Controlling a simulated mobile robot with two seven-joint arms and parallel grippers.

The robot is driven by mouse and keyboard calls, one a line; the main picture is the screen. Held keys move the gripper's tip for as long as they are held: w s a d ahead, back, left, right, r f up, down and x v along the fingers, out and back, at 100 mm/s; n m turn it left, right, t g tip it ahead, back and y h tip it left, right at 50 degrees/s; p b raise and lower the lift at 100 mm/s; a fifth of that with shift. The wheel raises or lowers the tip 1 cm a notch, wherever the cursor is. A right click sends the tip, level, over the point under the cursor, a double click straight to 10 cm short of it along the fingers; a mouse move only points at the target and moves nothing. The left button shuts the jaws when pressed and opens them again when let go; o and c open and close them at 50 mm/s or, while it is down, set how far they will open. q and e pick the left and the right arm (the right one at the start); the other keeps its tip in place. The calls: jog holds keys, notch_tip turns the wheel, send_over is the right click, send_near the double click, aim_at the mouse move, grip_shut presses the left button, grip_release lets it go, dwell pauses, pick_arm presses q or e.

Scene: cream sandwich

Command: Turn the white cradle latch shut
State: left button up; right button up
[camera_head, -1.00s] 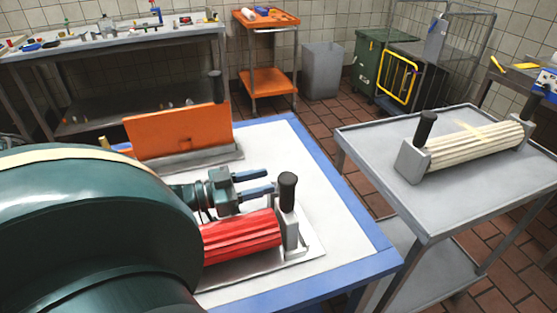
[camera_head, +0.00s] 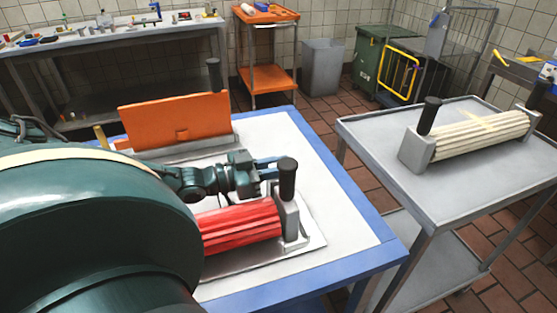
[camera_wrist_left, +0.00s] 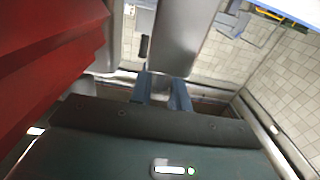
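My left gripper (camera_head: 274,167) is over the table, just behind the grey end block (camera_head: 290,217) of the red ribbed roller. Its two blue fingers stand apart in the left wrist view (camera_wrist_left: 162,80), with a grey metal plate (camera_wrist_left: 182,38) just beyond the tips; contact cannot be told. A black upright handle (camera_head: 287,180) rises from the end block and partly hides the fingertips. The red roller (camera_head: 240,228) lies on a grey base plate, and it also shows in the left wrist view (camera_wrist_left: 45,60). No latch is clearly identifiable as white. My right gripper is not in view.
The white table (camera_head: 345,222) has a blue border. An orange panel (camera_head: 175,122) on a grey base stands behind my gripper. A grey cart (camera_head: 365,130) at the right holds a cream roller (camera_head: 480,137) with its own black handle (camera_head: 429,115). The table's right side is clear.

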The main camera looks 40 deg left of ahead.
pick_arm(q)
grip_shut()
